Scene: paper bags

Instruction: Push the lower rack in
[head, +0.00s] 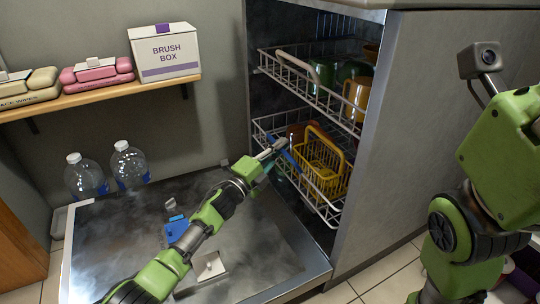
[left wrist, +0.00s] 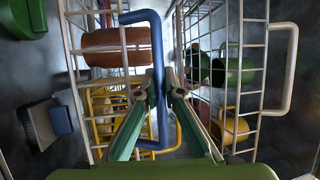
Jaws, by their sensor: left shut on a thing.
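The lower rack (head: 322,208) is a white wire rack in the open dishwasher, its front sticking out a little over the lowered door. It carries a yellow basket (head: 320,168) and a brown-red item (left wrist: 110,47). Its blue handle (left wrist: 157,50) is at the front. My left gripper (head: 275,150) is at that front; in the left wrist view its green fingers (left wrist: 164,92) are shut on the blue handle. My right arm is at the right in the head view, with its gripper out of sight.
The upper rack (head: 305,88), with a pale handle (head: 298,68) and cups, is above. The open door (head: 265,235) lies flat below my left arm. Two water bottles (head: 128,165) stand left; a shelf (head: 110,95) holds a brush box (head: 165,52).

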